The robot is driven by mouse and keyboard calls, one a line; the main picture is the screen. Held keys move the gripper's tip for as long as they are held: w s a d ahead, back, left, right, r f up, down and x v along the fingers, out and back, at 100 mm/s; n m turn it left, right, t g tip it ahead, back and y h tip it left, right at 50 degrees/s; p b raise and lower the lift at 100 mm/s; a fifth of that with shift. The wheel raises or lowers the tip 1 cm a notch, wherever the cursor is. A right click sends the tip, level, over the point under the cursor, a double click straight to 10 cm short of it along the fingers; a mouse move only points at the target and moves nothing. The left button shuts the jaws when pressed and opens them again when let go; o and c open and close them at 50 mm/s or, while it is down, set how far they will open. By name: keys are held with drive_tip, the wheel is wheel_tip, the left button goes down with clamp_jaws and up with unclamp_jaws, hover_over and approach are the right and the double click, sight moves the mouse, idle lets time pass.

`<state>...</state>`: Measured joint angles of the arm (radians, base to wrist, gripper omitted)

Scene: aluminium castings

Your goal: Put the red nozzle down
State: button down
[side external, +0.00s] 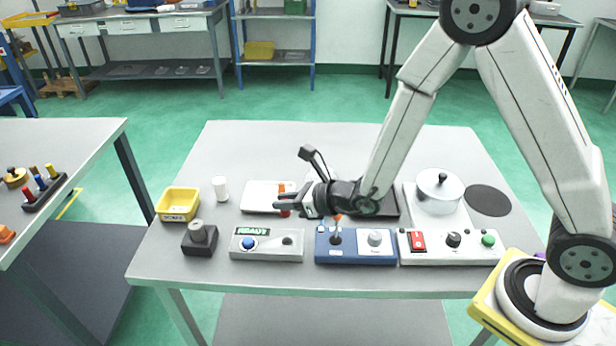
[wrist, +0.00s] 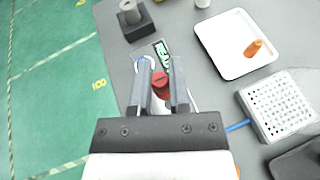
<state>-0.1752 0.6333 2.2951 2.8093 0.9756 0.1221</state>
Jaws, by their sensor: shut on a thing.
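The red nozzle (wrist: 161,84) is between the two fingers of my gripper (wrist: 164,88) in the wrist view, its round end facing the camera. In the side external view my gripper (side external: 288,203) is shut on the red nozzle (side external: 285,212). It is held between the white tray and the READY panel. Whether the nozzle touches anything below is hard to tell. The white tray (wrist: 220,58) holds an orange nozzle (wrist: 253,47) lying on its side. The tray also shows behind my gripper in the side external view (side external: 257,196).
The READY panel (side external: 267,254) stands at the table's front. Left are a dark block with a grey knob (side external: 199,238), a yellow bin (side external: 179,218) and a white cylinder (side external: 220,189). A white perforated block (wrist: 278,105) lies right in the wrist view. The table's back left is clear.

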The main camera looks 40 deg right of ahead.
drive_tip(key=s+d+f+m+h, duration=0.1)
drive_tip(key=d+m+h, duration=0.1)
drive_tip(key=d, duration=1.1)
drive_tip(key=s+d+f+m+t+h, duration=0.1)
drive_tip(key=s+d+m+h, duration=0.1)
drive_tip(key=d, duration=1.2)
drive_tip(key=shift+s+f+h, duration=0.15)
drive_tip(key=shift+f+h, duration=0.1)
drive_tip(key=shift+h, duration=0.25)
drive_tip(key=shift+f, duration=2.2)
drive_tip(key=shift+f, duration=1.8)
